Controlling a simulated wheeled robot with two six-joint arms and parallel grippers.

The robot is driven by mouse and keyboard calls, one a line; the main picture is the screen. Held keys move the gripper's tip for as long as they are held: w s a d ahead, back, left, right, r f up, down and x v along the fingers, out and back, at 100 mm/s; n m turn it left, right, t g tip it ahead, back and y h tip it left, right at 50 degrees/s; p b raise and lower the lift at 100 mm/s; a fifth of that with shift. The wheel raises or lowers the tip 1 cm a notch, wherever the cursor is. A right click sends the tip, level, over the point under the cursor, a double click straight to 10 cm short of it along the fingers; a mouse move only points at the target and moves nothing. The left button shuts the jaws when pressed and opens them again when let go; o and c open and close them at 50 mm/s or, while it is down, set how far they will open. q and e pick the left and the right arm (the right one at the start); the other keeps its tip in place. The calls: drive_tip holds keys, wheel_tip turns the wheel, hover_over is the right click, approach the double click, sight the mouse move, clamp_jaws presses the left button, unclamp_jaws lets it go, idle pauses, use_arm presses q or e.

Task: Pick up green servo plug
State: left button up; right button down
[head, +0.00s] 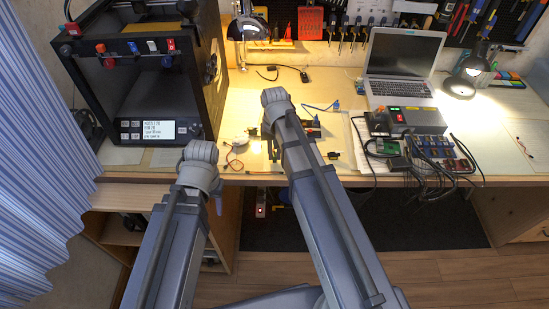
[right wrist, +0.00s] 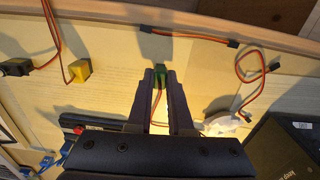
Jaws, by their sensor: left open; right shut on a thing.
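The green servo plug (right wrist: 161,72) is between the fingertips of my right gripper (right wrist: 161,78) in the right wrist view. The gripper is shut on it, close to the wooden front edge of the table. A thin red and brown wire (right wrist: 158,97) runs from the plug back between the fingers. In the head view my right arm reaches over the table and hides the plug. My left gripper (head: 217,203) is open, low in front of the table edge, and mostly hidden behind my left arm. It is well away from the plug.
A yellow plug (right wrist: 79,71) and a black plug (right wrist: 17,68) lie left in the right wrist view. A loose wire with dark connectors (right wrist: 272,67) lies right, near a white round part (right wrist: 222,125). A black 3D printer (head: 150,90) stands left; a laptop (head: 402,65) stands back right.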

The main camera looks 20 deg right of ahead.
sight(274, 154)
use_arm(q)
drive_tip(key=shift+r, duration=0.1)
use_arm(e)
drive_tip(key=shift+r, duration=0.1)
use_arm(q)
wheel_tip(274, 154, up, 10)
drive_tip(key=p, duration=1)
use_arm(e)
wheel_tip(274, 154, up, 10)
